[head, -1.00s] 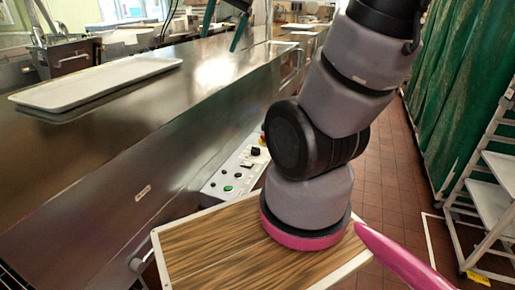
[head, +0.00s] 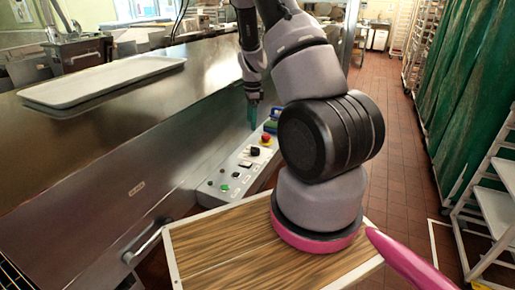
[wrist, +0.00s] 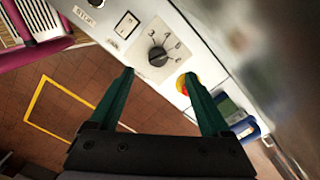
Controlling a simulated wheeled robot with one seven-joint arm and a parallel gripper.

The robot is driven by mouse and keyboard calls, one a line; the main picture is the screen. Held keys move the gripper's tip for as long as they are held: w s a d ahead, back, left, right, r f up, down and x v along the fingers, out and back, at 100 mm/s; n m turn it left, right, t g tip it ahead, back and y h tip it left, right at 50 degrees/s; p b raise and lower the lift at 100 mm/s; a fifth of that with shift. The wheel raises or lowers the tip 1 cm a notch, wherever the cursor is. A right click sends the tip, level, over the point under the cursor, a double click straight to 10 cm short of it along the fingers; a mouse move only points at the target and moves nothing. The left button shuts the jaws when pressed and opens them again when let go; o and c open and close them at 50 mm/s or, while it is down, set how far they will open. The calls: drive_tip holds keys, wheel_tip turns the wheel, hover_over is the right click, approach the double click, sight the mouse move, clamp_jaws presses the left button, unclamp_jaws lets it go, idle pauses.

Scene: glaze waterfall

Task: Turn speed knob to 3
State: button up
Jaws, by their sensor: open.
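The speed knob (wrist: 158,56) is a round black dial on a pale plate with number marks around it, in the upper middle of the wrist view. I cannot read its setting surely. It also shows small and dark on the grey control panel (head: 212,198) in the head view (head: 254,150). My gripper (wrist: 158,76) is open and empty, its two green fingers pointing toward the panel. The fingertips lie to either side and just below the knob in the wrist view, apart from it. In the head view my gripper (head: 252,110) hangs above the panel's far end.
A red emergency button with a yellow base (wrist: 184,85) sits close to the right finger. A blue-green device (wrist: 236,115) is beyond it. A rocker switch (wrist: 126,25) and a green button (head: 224,187) are also on the panel. A steel machine wall (head: 130,165) borders the panel.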

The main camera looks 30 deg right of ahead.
sight(255, 147)
drive_tip(key=shift+m, duration=0.3)
drive_tip(key=f, duration=0.8)
drive_tip(key=d+f, duration=0.1)
drive_tip(key=f, duration=0.4)
drive_tip(key=shift+d+f, duration=0.1)
clamp_jaws()
